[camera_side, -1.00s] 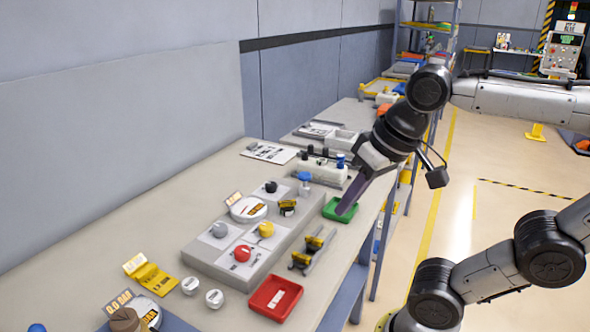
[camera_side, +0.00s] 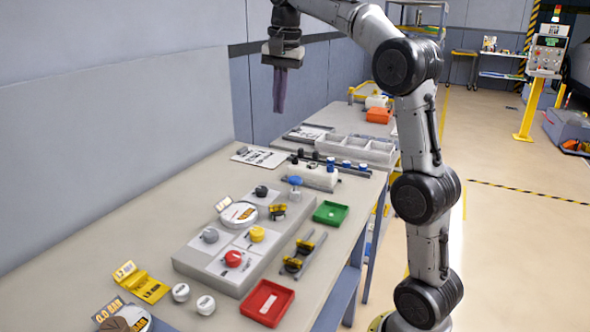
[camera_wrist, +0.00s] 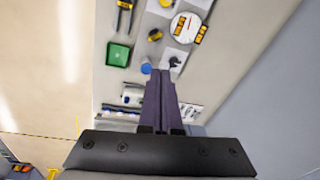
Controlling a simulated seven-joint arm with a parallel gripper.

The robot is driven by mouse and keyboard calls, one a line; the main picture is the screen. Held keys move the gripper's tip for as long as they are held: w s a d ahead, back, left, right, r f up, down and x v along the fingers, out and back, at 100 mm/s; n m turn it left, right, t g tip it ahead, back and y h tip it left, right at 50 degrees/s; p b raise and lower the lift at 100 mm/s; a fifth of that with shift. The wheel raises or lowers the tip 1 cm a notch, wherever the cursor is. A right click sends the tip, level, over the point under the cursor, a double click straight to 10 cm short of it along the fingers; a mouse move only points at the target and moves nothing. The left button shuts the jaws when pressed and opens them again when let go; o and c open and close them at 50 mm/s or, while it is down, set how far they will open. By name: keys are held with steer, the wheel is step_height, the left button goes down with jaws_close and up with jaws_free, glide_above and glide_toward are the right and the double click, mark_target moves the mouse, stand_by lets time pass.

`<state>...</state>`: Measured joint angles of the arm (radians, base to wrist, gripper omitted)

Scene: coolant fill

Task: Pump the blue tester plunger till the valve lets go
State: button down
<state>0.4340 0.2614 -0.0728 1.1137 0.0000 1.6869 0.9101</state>
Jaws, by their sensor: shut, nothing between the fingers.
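The blue plunger (camera_side: 295,181) is a round blue knob on a pale stem at the far end of the grey fixture block (camera_side: 225,265). It also shows in the wrist view (camera_wrist: 146,68), just left of my fingertips in the picture. My gripper (camera_side: 279,110) hangs well above the bench, fingers pointing down, apart from the plunger. The fingers (camera_wrist: 160,73) are shut together and empty. The black knob (camera_side: 261,191), yellow knob (camera_side: 257,234), red knob (camera_side: 233,258) and grey knob (camera_side: 210,235) stand on the block. A round white dial (camera_side: 240,213) sits beside them.
A green tray (camera_side: 343,214) and a red tray (camera_side: 249,311) lie along the bench's front edge, with yellow-and-black tools (camera_side: 297,262) between them. A white cylinder (camera_side: 318,177) and blue-capped items (camera_side: 346,163) stand behind. The bench's wall side is largely clear.

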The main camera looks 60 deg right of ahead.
steer(key=w+d+f+m, duration=0.25)
steer(key=d+f, duration=0.25)
steer(key=d, duration=0.3)
steer(key=g, duration=0.2)
glide_above(295, 178)
step_height(295, 178, down, 4)
steer(key=shift+f+y, duration=0.1)
steer(key=shift+y, duration=0.3)
step_height(295, 178, down, 14)
steer(key=shift+f, duration=0.1)
steer(key=shift+a+f, duration=0.1)
steer(key=shift+f, duration=1.35)
steer(key=shift+s, duration=0.1)
